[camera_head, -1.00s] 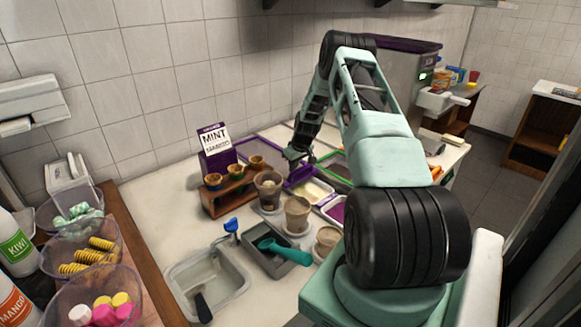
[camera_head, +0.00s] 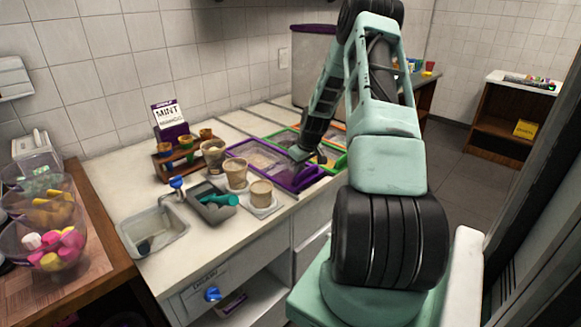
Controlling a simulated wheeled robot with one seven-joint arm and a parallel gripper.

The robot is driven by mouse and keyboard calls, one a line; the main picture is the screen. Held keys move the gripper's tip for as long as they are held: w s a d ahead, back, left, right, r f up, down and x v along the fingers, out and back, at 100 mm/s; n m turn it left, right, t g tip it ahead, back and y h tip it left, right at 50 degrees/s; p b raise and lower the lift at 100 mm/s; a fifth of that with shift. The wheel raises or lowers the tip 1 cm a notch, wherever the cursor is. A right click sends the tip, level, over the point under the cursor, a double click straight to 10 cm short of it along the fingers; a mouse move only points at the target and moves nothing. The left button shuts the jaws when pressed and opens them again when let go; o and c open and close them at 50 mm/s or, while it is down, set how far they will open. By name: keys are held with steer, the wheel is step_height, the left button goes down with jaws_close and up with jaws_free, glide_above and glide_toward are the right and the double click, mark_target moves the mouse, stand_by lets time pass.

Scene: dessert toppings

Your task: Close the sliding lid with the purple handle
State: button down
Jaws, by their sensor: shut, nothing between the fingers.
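The sliding lid (camera_head: 262,157) with a purple frame and clear pane lies in the counter, left of a green-framed lid. Its purple handle (camera_head: 304,180) is at the counter's front edge, and the pane spans the area behind it. The topping tubs are not plainly visible through the pane. My gripper (camera_head: 310,160) points down just behind the handle, over the front right part of the lid. It is shut and empty. I cannot tell whether it touches the handle.
A green-framed lid (camera_head: 335,163) and an orange-framed lid (camera_head: 333,128) lie to the right. Several cups, including one nearest (camera_head: 261,193), stand left of the lid. A cone rack (camera_head: 170,172), mint sign (camera_head: 172,124) and sink (camera_head: 152,230) are farther left.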

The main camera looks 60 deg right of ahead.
mark_target(304, 184)
steer(key=s, duration=0.4)
steer(key=shift+a, duration=0.35)
steer(key=shift+s+f, duration=0.1)
steer(key=shift+s, duration=0.15)
